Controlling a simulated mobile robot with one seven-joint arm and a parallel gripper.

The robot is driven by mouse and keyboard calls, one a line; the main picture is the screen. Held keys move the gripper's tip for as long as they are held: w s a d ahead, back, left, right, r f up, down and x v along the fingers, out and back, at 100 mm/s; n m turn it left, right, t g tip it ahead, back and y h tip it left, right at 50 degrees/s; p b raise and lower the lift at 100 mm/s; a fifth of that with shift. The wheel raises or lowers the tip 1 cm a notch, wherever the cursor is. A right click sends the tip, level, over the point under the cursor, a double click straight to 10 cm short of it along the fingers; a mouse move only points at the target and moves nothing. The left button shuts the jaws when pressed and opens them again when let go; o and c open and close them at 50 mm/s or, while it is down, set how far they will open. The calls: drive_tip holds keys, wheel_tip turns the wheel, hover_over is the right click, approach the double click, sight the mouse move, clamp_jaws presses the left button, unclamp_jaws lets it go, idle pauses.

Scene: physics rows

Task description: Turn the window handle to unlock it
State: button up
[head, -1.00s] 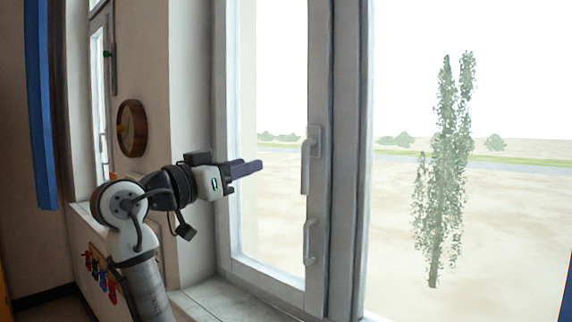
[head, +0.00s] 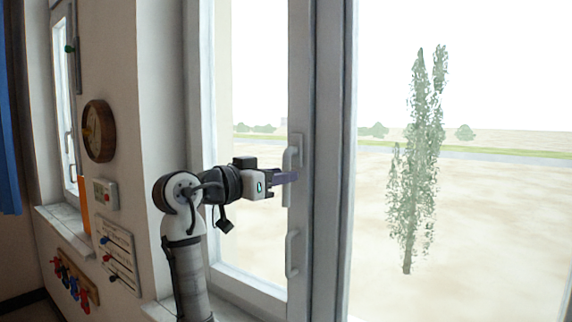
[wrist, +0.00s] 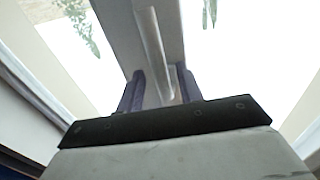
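The white window handle (head: 288,162) is on the window frame, its lever hanging straight down from its mount. My gripper (head: 290,177) is level with the lever and reaches it from the left, hiding part of it. In the wrist view the pale lever (wrist: 152,42) runs down between the two purple fingers of my gripper (wrist: 161,82). The fingers stand apart, one on each side of it, with gaps showing. Whether either finger touches the lever I cannot tell.
A fixed pull handle (head: 292,253) is lower on the same frame. A windowsill (head: 235,308) runs below. On the wall at left are a round clock (head: 98,131), a small box (head: 105,193) and a rack with coloured hooks (head: 75,277).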

drive_tip(key=shift+x, duration=1.25)
clamp_jaws()
